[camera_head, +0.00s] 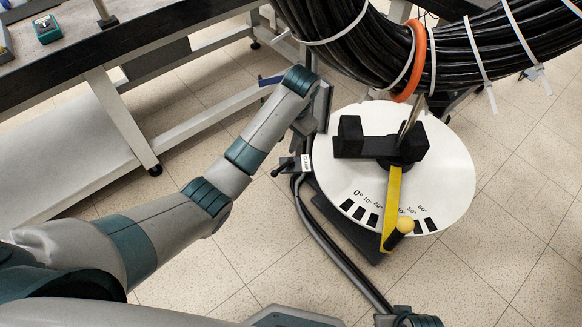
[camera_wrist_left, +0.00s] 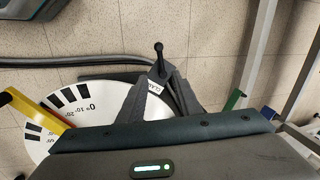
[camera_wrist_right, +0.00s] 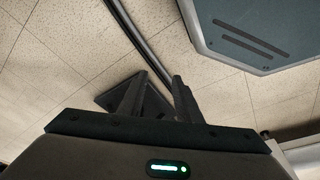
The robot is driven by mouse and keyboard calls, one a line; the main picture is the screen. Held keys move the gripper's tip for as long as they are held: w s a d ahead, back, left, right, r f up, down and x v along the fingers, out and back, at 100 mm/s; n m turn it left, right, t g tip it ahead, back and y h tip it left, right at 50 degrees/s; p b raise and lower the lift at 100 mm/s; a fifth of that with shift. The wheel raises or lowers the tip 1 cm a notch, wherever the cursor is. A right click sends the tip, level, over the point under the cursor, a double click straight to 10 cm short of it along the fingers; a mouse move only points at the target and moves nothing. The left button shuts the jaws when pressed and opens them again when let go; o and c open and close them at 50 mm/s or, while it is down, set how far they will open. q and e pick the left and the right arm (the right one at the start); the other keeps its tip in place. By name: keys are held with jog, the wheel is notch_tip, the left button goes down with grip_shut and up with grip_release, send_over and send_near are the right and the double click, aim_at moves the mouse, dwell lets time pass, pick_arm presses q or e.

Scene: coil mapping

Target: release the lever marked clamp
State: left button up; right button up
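The clamp lever (camera_head: 281,170) is a short black handle with a round knob, at the left edge of the white dial. A white tag reading CLAMP (camera_head: 304,162) sits beside it. In the left wrist view the lever's knob (camera_wrist_left: 158,46) stands just beyond my left fingertips, with the tag (camera_wrist_left: 154,87) between the fingers. My left gripper (camera_wrist_left: 158,76) is open around the lever's base; I cannot tell whether it touches. In the head view its fingers are mostly hidden by my wrist. My right gripper (camera_wrist_right: 159,80) is open and empty, above the floor.
The white dial (camera_head: 451,165) has degree marks, a black block (camera_head: 365,146) and a yellow arm (camera_head: 393,200) with a ball knob. A thick black cable bundle (camera_head: 360,40) with an orange ring (camera_head: 417,62) hangs above it. A workbench (camera_head: 130,38) stands at upper left. A dark tube (camera_head: 340,255) runs below.

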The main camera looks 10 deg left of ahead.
aim_at(280, 169)
dwell(0.3)
